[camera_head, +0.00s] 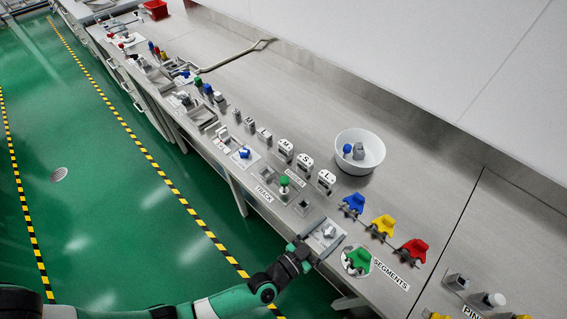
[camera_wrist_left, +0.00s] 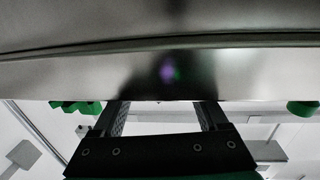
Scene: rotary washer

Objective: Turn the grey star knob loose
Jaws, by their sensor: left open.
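The grey star knob (camera_head: 327,232) appears as a small grey shape on a pale square plate (camera_head: 337,241) at the front edge of the bench. My left gripper (camera_head: 312,256) is at the bench's front edge, just left of and below this plate, apparently apart from the knob. In the left wrist view, my left gripper (camera_wrist_left: 163,108) has its two dark fingers spread with nothing visible between them. A bare metal surface fills the view beyond the fingertips, and I cannot make out the knob there. My right gripper is in neither view.
A green segment (camera_head: 358,259) sits on a round disc right of the plate. Blue (camera_head: 354,203), yellow (camera_head: 382,225) and red (camera_head: 412,250) segments stand behind. A green-topped knob (camera_head: 284,182) is to the left.

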